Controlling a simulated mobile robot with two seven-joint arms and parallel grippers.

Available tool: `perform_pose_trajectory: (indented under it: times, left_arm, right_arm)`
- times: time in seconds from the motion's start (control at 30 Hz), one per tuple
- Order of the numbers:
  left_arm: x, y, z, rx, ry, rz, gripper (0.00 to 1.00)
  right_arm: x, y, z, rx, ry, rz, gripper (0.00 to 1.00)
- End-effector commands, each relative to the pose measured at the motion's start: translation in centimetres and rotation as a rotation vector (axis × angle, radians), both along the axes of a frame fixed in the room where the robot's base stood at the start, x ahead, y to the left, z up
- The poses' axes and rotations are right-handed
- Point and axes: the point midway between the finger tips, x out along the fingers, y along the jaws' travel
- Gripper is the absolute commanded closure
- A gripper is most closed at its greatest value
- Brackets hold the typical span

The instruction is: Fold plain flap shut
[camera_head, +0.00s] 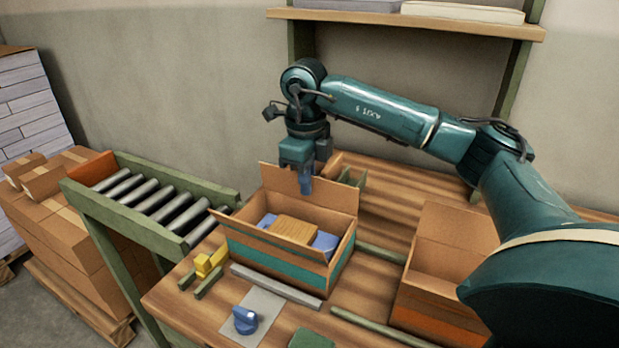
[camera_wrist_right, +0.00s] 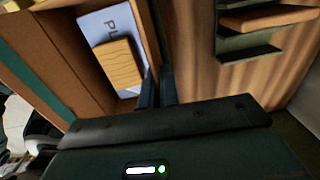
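An open cardboard box (camera_head: 272,252) with a teal band stands on the wooden table. It holds a wooden block (camera_head: 292,229) and blue-white packages (camera_head: 325,243). In the right wrist view the block (camera_wrist_right: 117,63) lies on a pale blue package (camera_wrist_right: 98,25) with partly hidden lettering. The tall back flap (camera_head: 336,194) stands up; a left flap (camera_head: 228,219) sticks outward. Which one is plain I cannot tell. My right gripper (camera_head: 306,187) points down at the back flap's upper edge. Its fingers (camera_wrist_right: 157,90) are close together; whether they pinch the flap is unclear. My left gripper is out of view.
A second open box (camera_head: 445,260) with an orange band stands right, partly behind my arm. A roller conveyor (camera_head: 155,205) is at left. In front lie a grey bar (camera_head: 275,286), yellow blocks (camera_head: 208,264) and a blue-knobbed tool (camera_head: 245,320). A shelf (camera_head: 400,18) hangs behind.

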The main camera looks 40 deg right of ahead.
Motion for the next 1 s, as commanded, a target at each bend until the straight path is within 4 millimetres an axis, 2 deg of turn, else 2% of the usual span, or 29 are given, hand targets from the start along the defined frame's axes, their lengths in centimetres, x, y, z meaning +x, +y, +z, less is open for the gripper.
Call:
perform_pose_trajectory:
  times: [0.3, 0.8, 1.0]
  left_arm:
    - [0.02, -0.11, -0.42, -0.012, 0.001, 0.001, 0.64]
    - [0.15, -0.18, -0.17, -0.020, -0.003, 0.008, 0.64]
    - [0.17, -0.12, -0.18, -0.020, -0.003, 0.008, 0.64]
  right_arm:
    - [-0.28, 0.65, -0.09, -0.108, -0.057, 0.002, 1.00]
    - [-0.32, 0.69, -0.06, -0.126, -0.065, 0.001, 1.00]
    - [-0.32, 0.68, -0.07, -0.126, -0.065, 0.001, 0.81]
